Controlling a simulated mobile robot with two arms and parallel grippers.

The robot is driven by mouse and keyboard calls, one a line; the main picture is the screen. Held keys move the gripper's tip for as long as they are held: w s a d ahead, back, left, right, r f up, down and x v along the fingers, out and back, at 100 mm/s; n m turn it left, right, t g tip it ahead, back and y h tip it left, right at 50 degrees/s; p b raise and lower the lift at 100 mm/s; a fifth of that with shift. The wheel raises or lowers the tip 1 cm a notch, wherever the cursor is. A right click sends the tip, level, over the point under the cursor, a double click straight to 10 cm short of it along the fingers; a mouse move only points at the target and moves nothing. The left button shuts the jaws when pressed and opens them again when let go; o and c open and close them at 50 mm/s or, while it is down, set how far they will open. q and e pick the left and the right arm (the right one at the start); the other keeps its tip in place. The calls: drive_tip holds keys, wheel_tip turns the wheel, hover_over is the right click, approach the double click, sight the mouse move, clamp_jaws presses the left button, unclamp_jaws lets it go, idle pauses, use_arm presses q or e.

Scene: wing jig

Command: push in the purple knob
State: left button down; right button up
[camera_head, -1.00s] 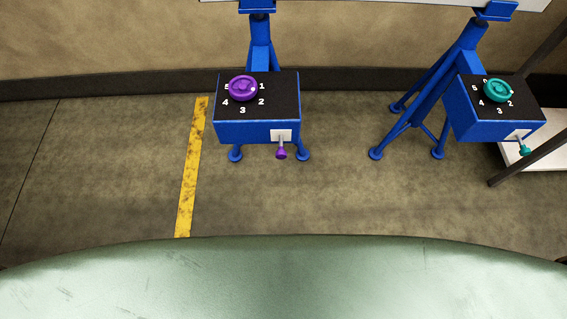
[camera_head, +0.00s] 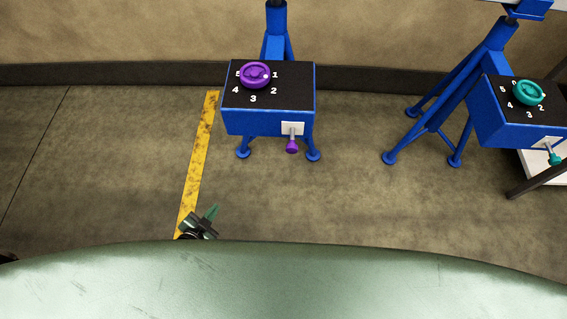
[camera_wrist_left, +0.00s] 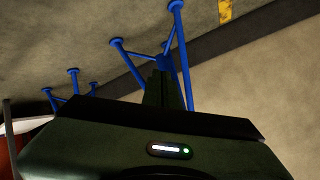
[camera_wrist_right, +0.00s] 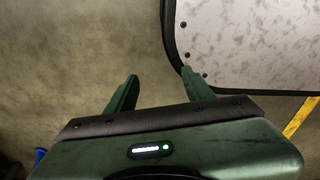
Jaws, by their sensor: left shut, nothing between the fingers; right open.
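The purple knob (camera_head: 292,147) sticks out on a short rod from a white plate (camera_head: 292,129) on the front of a blue stand box (camera_head: 268,122). A purple dial (camera_head: 255,75) lies on the box's black top, among numbers. My left gripper (camera_head: 211,212) is shut and empty, low in the head view, left of the knob and well short of it. In the left wrist view its shut fingers (camera_wrist_left: 163,90) point toward blue stand legs (camera_wrist_left: 180,60); the knob is not seen there. My right gripper (camera_wrist_right: 158,82) is open and empty, seen only in its wrist view.
A second blue stand (camera_head: 510,125) with a teal dial (camera_head: 528,92) and teal knob (camera_head: 555,159) is at the right. A yellow floor stripe (camera_head: 199,160) runs left of the purple-knob stand. A pale, dark-edged panel (camera_wrist_right: 260,45) is near my right gripper. Floor before the stand is clear.

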use_arm(q)
drive_tip(key=w+d+r+m+t+h+b, duration=0.3)
drive_tip(key=w+r+m+h, duration=0.15)
drive_tip(key=w+r, duration=0.3)
drive_tip(key=m+g+h+b, duration=0.7)
drive_tip(key=m+g+h, duration=0.3)
drive_tip(key=m, duration=1)
approach(291, 148)
drive_tip(key=s+a+f, duration=0.2)
drive_tip(key=s, duration=0.4)
drive_tip(key=w+d, duration=0.6)
drive_tip(key=d, duration=0.3)
drive_tip(key=shift+d, duration=0.25)
use_arm(e)
drive_tip(key=w+a+r+t, duration=0.1)
drive_tip(key=w, duration=0.9)
drive_tip(key=shift+a+r, duration=0.2)
drive_tip(key=shift+a, duration=0.15)
use_arm(q)
drive_tip(key=shift+w, duration=0.1)
use_arm(e)
drive_tip(key=shift+w, duration=0.1)
